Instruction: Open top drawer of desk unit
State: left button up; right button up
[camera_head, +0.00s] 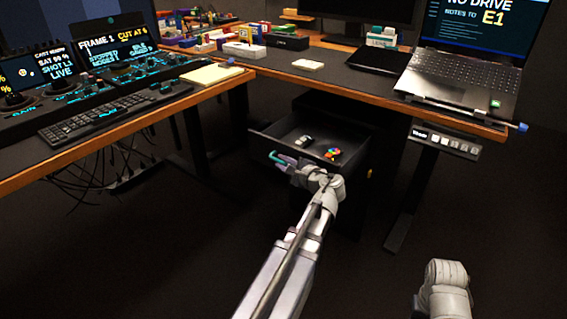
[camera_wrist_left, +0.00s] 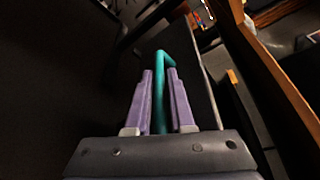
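The desk unit's top drawer (camera_head: 352,172) stands pulled out under the desk, with its inside showing. A small grey item (camera_head: 304,141) and a cluster of colourful pieces (camera_head: 332,153) lie in it. A teal bar handle (camera_head: 277,157) is at its front; in the left wrist view the handle (camera_wrist_left: 163,62) runs between the purple fingers. My left gripper (camera_head: 285,161) is at the drawer front, its fingers close on both sides of the handle, apparently shut on it. My right arm shows only as a pale link at the lower right; its gripper is out of view.
A desk leg (camera_head: 412,200) stands right of the unit. Cables hang under the left desk. The floor in front is clear.

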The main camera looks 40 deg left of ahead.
pick_arm(q)
jog(key=shift+o, duration=0.2)
jog(key=p+v, duration=0.1)
jog(key=v, duration=0.6)
jog(key=shift+d+p, duration=0.35)
pick_arm(e)
jog(key=shift+r, duration=0.85)
pick_arm(q)
jog(key=shift+s, duration=0.15)
